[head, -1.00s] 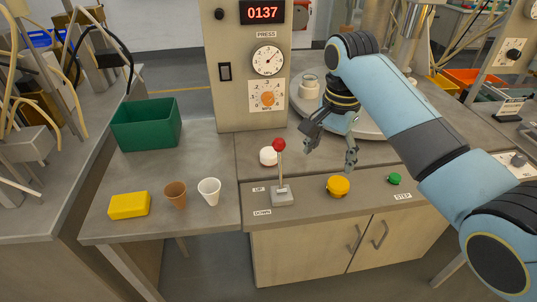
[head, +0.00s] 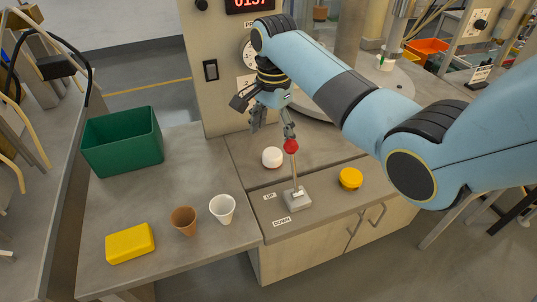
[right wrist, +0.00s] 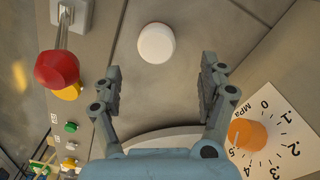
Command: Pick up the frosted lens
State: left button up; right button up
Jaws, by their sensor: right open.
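The frosted lens is probably the small white round dome (head: 272,157) on the grey bench, behind the lever. In the right wrist view it is a white disc (right wrist: 156,43) just beyond the fingertips and between their lines. My right gripper (head: 272,130) is open and empty, pointing down above and slightly behind the lens, not touching it. Its two spread fingers also show in the right wrist view (right wrist: 160,68). My left gripper is not in view.
A red-knobbed lever (head: 291,147) stands close to the right finger. A yellow button (head: 350,178) is to the right. The gauge panel (head: 222,100) rises behind. A green bin (head: 122,141), yellow block (head: 130,243), brown cup (head: 184,221) and white cup (head: 222,209) are at left.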

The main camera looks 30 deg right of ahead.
aim_at(273, 152)
jog(key=shift+f, duration=0.55)
jog(key=shift+a+f, duration=0.1)
jog(key=shift+f, duration=0.15)
jog(key=f, duration=0.4)
jog(key=shift+s+f, duration=0.3)
jog(key=shift+s, duration=0.05)
jog(key=shift+w+f, duration=0.1)
jog(key=shift+f, duration=0.1)
jog(key=c, duration=0.9)
